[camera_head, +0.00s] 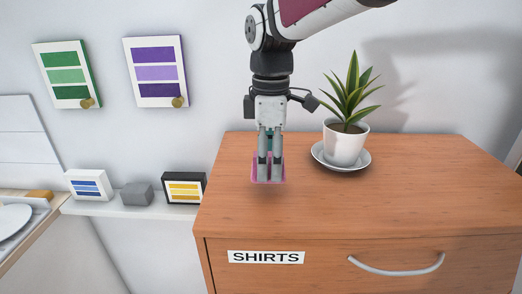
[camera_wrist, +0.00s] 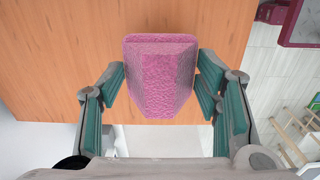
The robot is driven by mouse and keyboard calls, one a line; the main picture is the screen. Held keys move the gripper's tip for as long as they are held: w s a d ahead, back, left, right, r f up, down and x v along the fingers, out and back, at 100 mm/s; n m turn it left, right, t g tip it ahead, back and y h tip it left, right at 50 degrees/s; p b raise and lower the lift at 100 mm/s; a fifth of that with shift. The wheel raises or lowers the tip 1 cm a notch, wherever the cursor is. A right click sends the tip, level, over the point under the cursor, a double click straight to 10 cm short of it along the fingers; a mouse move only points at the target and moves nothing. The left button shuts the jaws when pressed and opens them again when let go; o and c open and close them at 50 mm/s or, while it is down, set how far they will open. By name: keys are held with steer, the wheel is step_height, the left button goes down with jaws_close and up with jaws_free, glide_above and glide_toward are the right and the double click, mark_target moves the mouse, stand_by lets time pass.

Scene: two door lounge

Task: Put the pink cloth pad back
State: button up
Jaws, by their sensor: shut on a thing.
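The pink cloth pad (camera_wrist: 161,80) is a thick, textured block between the fingers of my gripper (camera_wrist: 160,92) in the wrist view. In the head view the pad (camera_head: 269,172) shows behind and beside the fingers of my gripper (camera_head: 269,180), which point down. My gripper is shut on the pad, over the left part of the wooden cabinet top (camera_head: 420,175). A soft shadow lies below the pad; I cannot tell whether it touches the wood. The fingers hide part of the pad in the head view.
A potted plant (camera_head: 346,143) on a white saucer (camera_head: 345,168) stands right of my gripper. The cabinet has a SHIRTS label (camera_head: 266,257) and a drawer handle (camera_head: 397,269). A low shelf (camera_head: 130,210) at left holds a grey block (camera_head: 137,194) and framed cards. The cabinet's right side is clear.

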steer(key=shift+w+a+f, duration=0.1)
steer(key=shift+w+a, duration=0.5)
steer(key=shift+w, duration=0.05)
steer(key=shift+f+p, duration=0.65)
steer(key=shift+f, duration=1.1)
steer(key=shift+f, duration=0.2)
steer(key=o, duration=1)
steer(key=shift+o, duration=0.2)
steer(key=shift+r, duration=0.1)
